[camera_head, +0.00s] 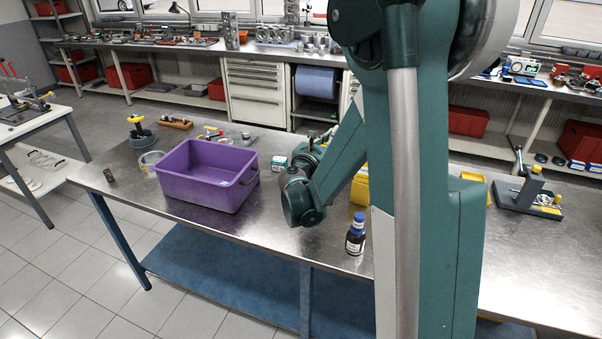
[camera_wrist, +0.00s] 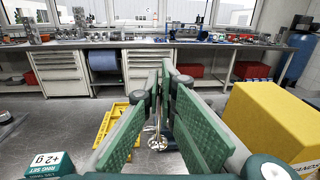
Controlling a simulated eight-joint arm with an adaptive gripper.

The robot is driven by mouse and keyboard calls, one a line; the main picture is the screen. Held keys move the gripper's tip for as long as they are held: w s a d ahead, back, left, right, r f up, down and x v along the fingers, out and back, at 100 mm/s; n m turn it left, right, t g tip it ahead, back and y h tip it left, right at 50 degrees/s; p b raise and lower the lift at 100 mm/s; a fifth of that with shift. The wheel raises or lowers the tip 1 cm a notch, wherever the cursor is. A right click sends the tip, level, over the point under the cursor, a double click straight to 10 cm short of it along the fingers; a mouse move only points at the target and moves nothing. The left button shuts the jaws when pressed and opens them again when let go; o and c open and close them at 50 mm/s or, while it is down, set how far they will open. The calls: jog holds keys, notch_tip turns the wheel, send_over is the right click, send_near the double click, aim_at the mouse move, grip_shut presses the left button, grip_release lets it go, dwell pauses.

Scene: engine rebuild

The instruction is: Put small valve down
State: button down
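The small valve (camera_wrist: 157,142) is a shiny metal piece with a thin stem and a round head, seen between my green fingers in the wrist view. My gripper (camera_wrist: 165,95) has its fingers drawn together at the tips and appears shut on the valve's stem, with the head below. Whether the head touches the steel table (camera_wrist: 65,130) is hard to tell. In the head view my arm hides the valve and most of my gripper.
A yellow box (camera_wrist: 275,120) stands close on the right, a yellow tray (camera_wrist: 108,125) on the left, and a ring set box (camera_wrist: 45,163) at lower left. A purple bin (camera_head: 205,185) and a dark bottle (camera_head: 355,240) stand on the table.

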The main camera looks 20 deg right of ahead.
jog(key=s+a+n+t+y, duration=0.2)
jog(key=a+n+t+y, duration=0.1)
jog(key=a, duration=0.8)
jog(key=s+a+n+t+y, duration=0.2)
jog(key=a+y, duration=0.3)
jog(key=a, duration=0.7)
jog(key=shift+s+r+n+t+b, duration=0.15)
jog(key=shift+n+t+b, duration=0.3)
jog(key=shift+n, duration=0.45)
jog(key=shift+a, duration=0.1)
jog(key=shift+f+b, duration=1)
jog(key=shift+f, duration=1.95)
jog(key=shift+f+b, duration=0.75)
jog(key=shift+f, duration=1.35)
jog(key=shift+f, duration=0.15)
